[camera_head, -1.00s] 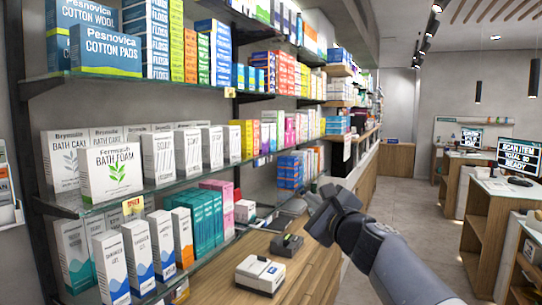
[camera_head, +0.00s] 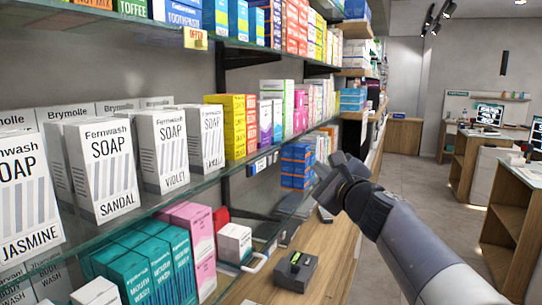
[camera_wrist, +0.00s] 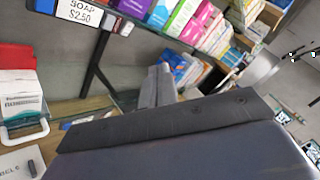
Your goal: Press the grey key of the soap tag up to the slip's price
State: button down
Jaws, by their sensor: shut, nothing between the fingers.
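The soap tag (camera_wrist: 80,13) hangs at the top left of the wrist view, a white plate reading "SOAP $2.50". Small coloured pieces, one red (camera_wrist: 109,20), sit just right of it; I cannot make out a grey key. In the head view a small tag group (camera_head: 262,163) sits on the middle shelf's edge, too small to read. I cannot pick out a separate price slip. My gripper (camera_head: 326,180) is shut and empty in front of the shelves, right of the tag group and apart from it. Its fingers also show in the wrist view (camera_wrist: 158,86).
Soap boxes (camera_head: 101,168) line the middle glass shelf; teal and pink boxes stand below. A white device (camera_wrist: 15,163) shows at lower left in the wrist view. The aisle at right is open.

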aim_at(269, 160)
jog(key=shift+w, duration=0.1)
jog(key=shift+a, duration=0.15)
dwell(0.3)
jog(key=w+a+b, duration=0.1)
jog(key=w+a, duration=0.2)
jog(key=a, duration=0.5)
jog(key=shift+w, duration=0.15)
dwell(2.0)
jog(key=shift+w+a+r+b, duration=0.1)
jog(key=shift+w+a+b, duration=0.05)
jog(key=shift+a+b, duration=0.2)
